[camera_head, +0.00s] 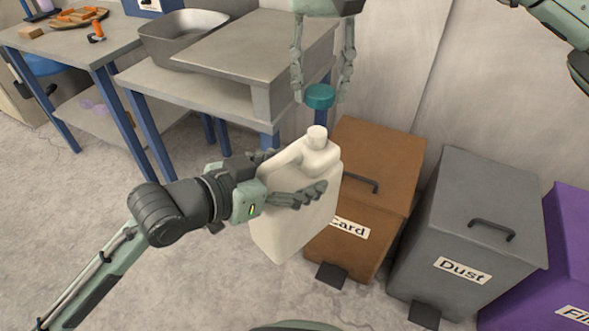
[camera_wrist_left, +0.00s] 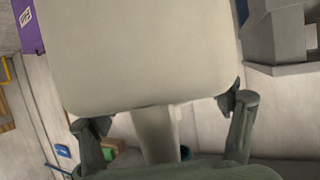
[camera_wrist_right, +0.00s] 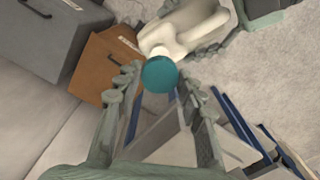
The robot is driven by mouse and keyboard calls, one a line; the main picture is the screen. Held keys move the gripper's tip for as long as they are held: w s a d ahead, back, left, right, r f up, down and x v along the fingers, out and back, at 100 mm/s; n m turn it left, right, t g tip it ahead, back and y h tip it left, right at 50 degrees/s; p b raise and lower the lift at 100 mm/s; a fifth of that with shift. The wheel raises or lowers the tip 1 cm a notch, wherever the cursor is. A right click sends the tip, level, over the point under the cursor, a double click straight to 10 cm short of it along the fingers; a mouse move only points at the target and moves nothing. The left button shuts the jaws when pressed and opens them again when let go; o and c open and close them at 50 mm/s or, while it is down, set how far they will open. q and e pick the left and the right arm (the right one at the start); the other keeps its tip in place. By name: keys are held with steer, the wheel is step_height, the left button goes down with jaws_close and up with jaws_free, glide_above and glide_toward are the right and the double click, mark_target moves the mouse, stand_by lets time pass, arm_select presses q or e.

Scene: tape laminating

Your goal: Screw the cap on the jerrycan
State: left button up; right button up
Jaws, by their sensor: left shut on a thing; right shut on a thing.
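The cream jerrycan (camera_head: 295,215) is held in the air, slightly tilted, with its bare neck (camera_head: 317,136) at the top. My left gripper (camera_head: 290,190) is shut on the jerrycan from the left, with a finger across its near face. The jerrycan also fills much of the left wrist view (camera_wrist_left: 150,50). The teal cap (camera_head: 320,96) is between the fingertips of my right gripper (camera_head: 321,90), which is shut on it. The cap is a little above the neck, apart from it in the head view. In the right wrist view the cap (camera_wrist_right: 159,74) partly covers the neck.
A brown "Card" bin (camera_head: 380,150), a grey "Dust" bin (camera_head: 480,200) and a purple bin (camera_head: 565,240) stand behind and right of the jerrycan. A grey table (camera_head: 230,50) with a metal tray (camera_head: 180,32) and another workbench (camera_head: 60,45) are at upper left.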

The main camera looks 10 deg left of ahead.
mark_target(317, 132)
arm_select(q)
steer(key=shift+r, duration=0.2)
arm_select(e)
steer(key=shift+f, duration=2)
steer(key=shift+f, duration=0.85)
steer(key=shift+f, duration=0.55)
